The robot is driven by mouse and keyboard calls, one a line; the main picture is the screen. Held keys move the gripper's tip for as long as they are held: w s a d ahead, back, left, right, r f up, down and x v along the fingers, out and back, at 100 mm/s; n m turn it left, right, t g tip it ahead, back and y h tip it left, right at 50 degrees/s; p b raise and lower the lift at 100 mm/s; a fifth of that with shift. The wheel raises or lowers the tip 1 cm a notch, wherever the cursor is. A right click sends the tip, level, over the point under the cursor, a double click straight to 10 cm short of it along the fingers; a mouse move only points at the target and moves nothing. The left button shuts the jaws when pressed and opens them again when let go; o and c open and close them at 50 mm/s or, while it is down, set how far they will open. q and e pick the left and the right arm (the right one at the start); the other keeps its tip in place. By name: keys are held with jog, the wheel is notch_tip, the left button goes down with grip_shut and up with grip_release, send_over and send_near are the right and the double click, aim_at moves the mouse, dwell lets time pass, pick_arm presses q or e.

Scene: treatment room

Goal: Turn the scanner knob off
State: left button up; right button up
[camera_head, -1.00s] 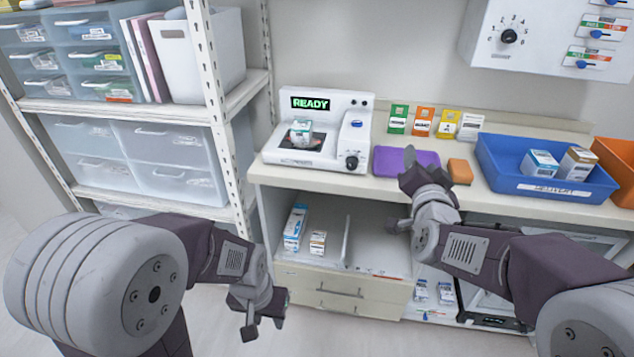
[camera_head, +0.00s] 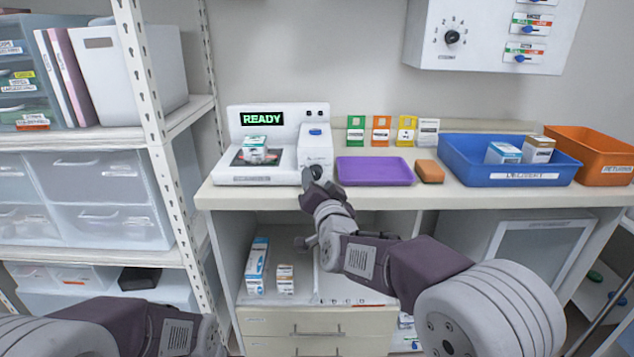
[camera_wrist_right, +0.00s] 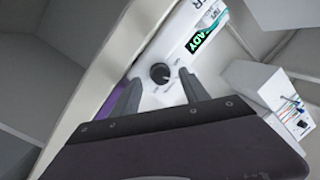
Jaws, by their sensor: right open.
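The white scanner (camera_head: 275,160) stands on the counter with its display lit green, reading READY. A small box (camera_head: 255,150) lies on its dark plate. The scanner's black knob (camera_head: 317,172) is on its front right, partly hidden by my right gripper in the head view. In the right wrist view the knob (camera_wrist_right: 160,73) shows clearly, ahead of and between the two fingers. My right gripper (camera_head: 315,180) is open and close in front of the knob; the fingers (camera_wrist_right: 160,92) do not appear to touch it. My left arm shows at the bottom left, its gripper out of view.
A purple tray (camera_head: 374,171) and an orange sponge-like block (camera_head: 429,171) lie right of the scanner. A blue bin (camera_head: 510,173) with boxes and an orange bin (camera_head: 600,160) stand further right. A wall panel (camera_head: 480,35) hangs above. Shelving (camera_head: 170,125) is left.

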jog(key=shift+w+a, duration=0.15)
jog(key=shift+w, duration=0.8)
grip_shut()
jog(key=shift+r+n+p, duration=0.3)
jog(key=shift+n+p, duration=0.4)
jog(key=shift+p, duration=0.3)
jog(key=n+g+p, duration=0.1)
jog(key=n+p, duration=0.4)
jog(key=p, duration=0.2)
jog(key=shift+r+h, duration=0.15)
jog(key=shift+h, duration=0.25)
jog(key=shift+n+p, duration=1)
jog(key=shift+p, duration=0.3)
jog(key=shift+f, duration=0.2)
